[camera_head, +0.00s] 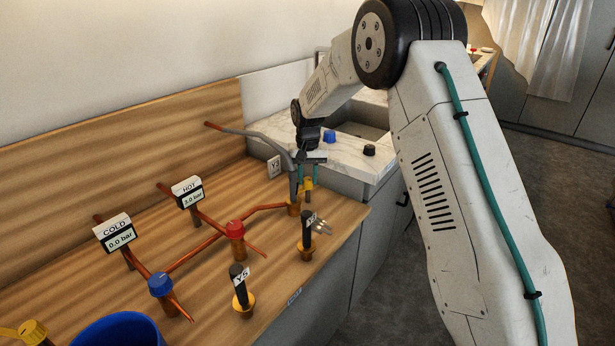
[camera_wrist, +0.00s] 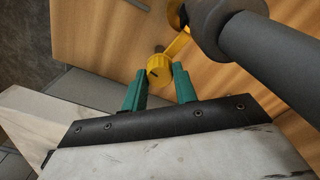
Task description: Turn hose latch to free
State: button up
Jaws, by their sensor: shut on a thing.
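The grey hose (camera_head: 240,132) runs along the back of the wooden bench and bends down to a copper-coloured fitting (camera_head: 293,208). In the wrist view the dark hose (camera_wrist: 270,48) crosses the upper right and ends in a thicker collar. A yellow latch (camera_head: 308,185) sticks out beside the hose end; its knobbed end also shows in the wrist view (camera_wrist: 158,70). My gripper (camera_head: 308,176), with teal fingers, reaches down from above and is shut on the latch end, one finger on each side. In the wrist view my fingertips (camera_wrist: 161,80) frame the knob.
Black posts labelled Y4 (camera_head: 308,229) and Y5 (camera_head: 239,285) stand nearer on the bench. A red valve (camera_head: 235,229), a blue valve (camera_head: 160,285) and COLD (camera_head: 114,232) and HOT (camera_head: 187,191) gauges stand left. A marble counter with a sink (camera_head: 360,130) lies behind.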

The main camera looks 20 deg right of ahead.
jog(key=m, duration=0.4)
jog(key=shift+m, duration=0.3)
jog(key=m, duration=0.3)
jog(key=shift+m, duration=0.4)
jog(key=m, duration=0.3)
jog(key=shift+m, duration=2)
jog(key=o, duration=1)
jog(key=shift+c, duration=0.2)
